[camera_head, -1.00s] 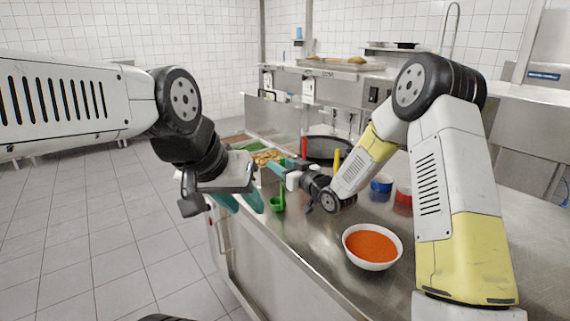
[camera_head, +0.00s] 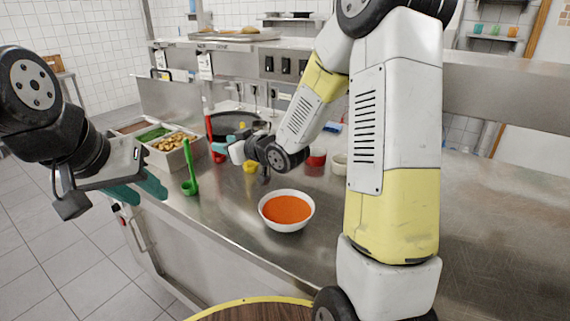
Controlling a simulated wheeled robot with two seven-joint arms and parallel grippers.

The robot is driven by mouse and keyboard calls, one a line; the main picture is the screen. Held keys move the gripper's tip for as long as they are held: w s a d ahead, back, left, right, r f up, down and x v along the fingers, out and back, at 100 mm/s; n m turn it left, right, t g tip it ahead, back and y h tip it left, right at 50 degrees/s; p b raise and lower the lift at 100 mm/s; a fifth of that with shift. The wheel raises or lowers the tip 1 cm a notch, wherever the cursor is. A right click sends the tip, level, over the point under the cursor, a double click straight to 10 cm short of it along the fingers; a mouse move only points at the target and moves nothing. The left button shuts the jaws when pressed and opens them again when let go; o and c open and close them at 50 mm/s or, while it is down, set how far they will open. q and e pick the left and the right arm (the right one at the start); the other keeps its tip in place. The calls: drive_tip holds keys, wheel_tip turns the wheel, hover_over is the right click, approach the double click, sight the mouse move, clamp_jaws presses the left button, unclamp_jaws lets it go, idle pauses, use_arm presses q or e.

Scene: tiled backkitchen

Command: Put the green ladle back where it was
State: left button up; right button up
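The green ladle (camera_head: 187,165) is upright on the steel counter, its bowl low and its handle up, in front of the food tray's right end. My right gripper (camera_head: 222,149) is to the right of the ladle, with a visible gap between them. Its fingers look apart and hold nothing that I can see, though they are small in view.
A white bowl of orange soup (camera_head: 287,210) stands at the counter front. A red ladle (camera_head: 217,157) and a yellow ladle (camera_head: 250,167) are near a dark pan (camera_head: 235,121). The food tray (camera_head: 172,158) is at the left. A round wooden top (camera_head: 250,312) is below.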

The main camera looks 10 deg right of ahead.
drive_tip(key=s+d+r+m+g+h, duration=0.2)
drive_tip(key=s+d+r+m+h, duration=0.3)
drive_tip(key=s+d, duration=0.55)
drive_tip(key=s+d+r+m+g, duration=0.1)
drive_tip(key=s+d+g, duration=0.1)
drive_tip(key=s, duration=0.7)
drive_tip(key=s+d+m+g+h, duration=0.1)
drive_tip(key=s+d+g, duration=0.1)
drive_tip(key=s, duration=0.8)
drive_tip(key=shift+s+d+r+h, duration=0.15)
drive_tip(key=shift+s+r+h, duration=0.15)
drive_tip(key=shift+r, duration=0.1)
